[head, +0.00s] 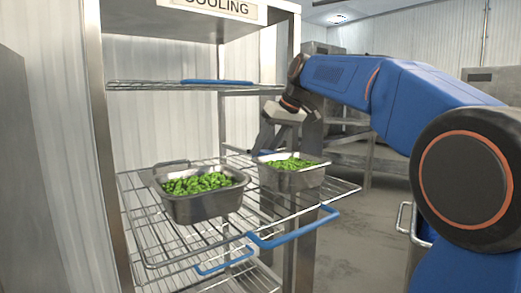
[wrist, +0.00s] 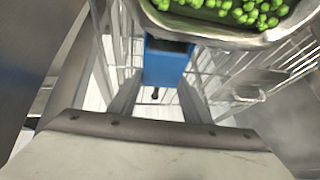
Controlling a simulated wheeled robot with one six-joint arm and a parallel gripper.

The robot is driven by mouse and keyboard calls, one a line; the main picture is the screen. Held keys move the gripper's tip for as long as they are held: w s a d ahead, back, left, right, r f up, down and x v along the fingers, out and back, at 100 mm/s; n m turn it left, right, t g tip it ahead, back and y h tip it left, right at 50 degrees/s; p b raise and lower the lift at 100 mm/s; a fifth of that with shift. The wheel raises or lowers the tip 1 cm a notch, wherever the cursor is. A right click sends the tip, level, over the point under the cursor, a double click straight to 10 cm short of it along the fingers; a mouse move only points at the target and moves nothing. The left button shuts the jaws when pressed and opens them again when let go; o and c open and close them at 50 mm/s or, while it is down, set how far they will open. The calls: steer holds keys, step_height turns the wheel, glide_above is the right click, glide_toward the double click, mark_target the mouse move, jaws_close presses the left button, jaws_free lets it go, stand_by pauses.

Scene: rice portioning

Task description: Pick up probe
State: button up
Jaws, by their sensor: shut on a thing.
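My gripper (head: 270,138) is at the back of the wire shelf, just behind the right pan, pointing down. In the wrist view its two grey fingers (wrist: 165,80) reach forward to either side of a blue block-shaped thing, which I take to be the probe (wrist: 166,62), and are shut on it. A small dark piece shows just below the blue body. The far end of the probe is hidden. In the head view the pan and the fingers hide most of it.
Two metal pans of green vegetables, the left pan (head: 205,207) and the right pan (head: 290,178), stand on a pulled-out wire shelf (head: 150,230) with a blue handle (head: 295,232). The right pan's rim is close to my gripper. Another wire shelf (head: 150,86) is above.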

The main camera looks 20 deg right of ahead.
mark_target(266, 151)
step_height(266, 151, up, 19)
stand_by(1.1)
steer(key=shift+r, duration=0.15)
steer(key=shift+s, duration=0.15)
